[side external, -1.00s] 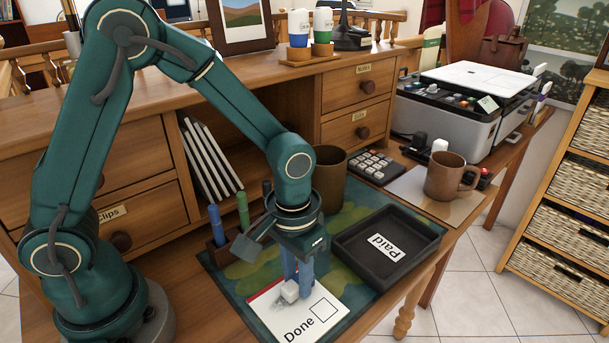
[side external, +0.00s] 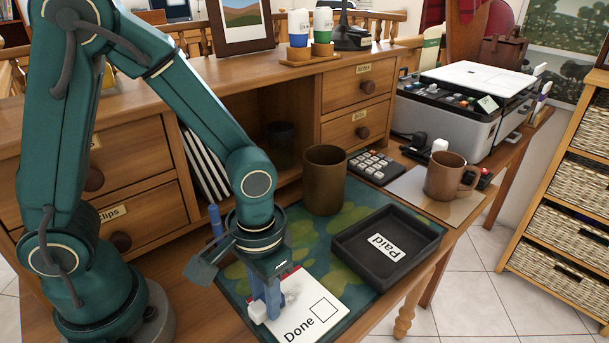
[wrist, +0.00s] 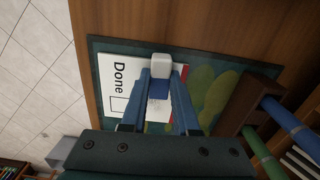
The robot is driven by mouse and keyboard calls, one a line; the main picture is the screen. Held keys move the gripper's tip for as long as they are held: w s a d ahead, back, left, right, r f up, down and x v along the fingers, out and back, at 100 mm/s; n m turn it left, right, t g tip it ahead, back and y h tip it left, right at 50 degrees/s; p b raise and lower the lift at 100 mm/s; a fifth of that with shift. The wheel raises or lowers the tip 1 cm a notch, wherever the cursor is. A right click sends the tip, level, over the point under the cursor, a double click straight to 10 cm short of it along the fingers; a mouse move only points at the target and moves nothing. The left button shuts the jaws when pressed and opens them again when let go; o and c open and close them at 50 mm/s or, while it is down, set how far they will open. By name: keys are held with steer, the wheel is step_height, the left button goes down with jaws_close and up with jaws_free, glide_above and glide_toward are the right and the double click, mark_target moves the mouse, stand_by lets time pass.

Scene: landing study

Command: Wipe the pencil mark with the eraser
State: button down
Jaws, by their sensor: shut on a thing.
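My gripper (side external: 267,305) is shut on the eraser (side external: 257,311), a white block with a blue sleeve in the wrist view (wrist: 160,62). It holds the eraser low at the left edge of the white "Done" card (side external: 318,312); whether the eraser touches the card is unclear. A faint grey smudge of the pencil mark (side external: 292,294) shows just right of my fingers. My fingers hide part of that area. The card, with a red edge and an empty printed box, also shows in the wrist view (wrist: 113,72).
The card lies on a green map-like mat (side external: 342,225). A black "Paid" tray (side external: 350,263), a brown cup (side external: 324,180) and a calculator (side external: 371,166) stand to the right and behind. A pen holder with blue and green pens (wrist: 290,124) is close by my gripper.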

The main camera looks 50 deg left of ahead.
mark_target(306, 283)
steer(key=shift+w+r, duration=0.15)
steer(key=shift+r, duration=3.45)
steer(key=shift+f, duration=0.15)
steer(key=shift+f, duration=2.85)
steer(key=shift+f, duration=0.6)
steer(key=shift+w+r, duration=0.1)
steer(key=shift+w, duration=3.6)
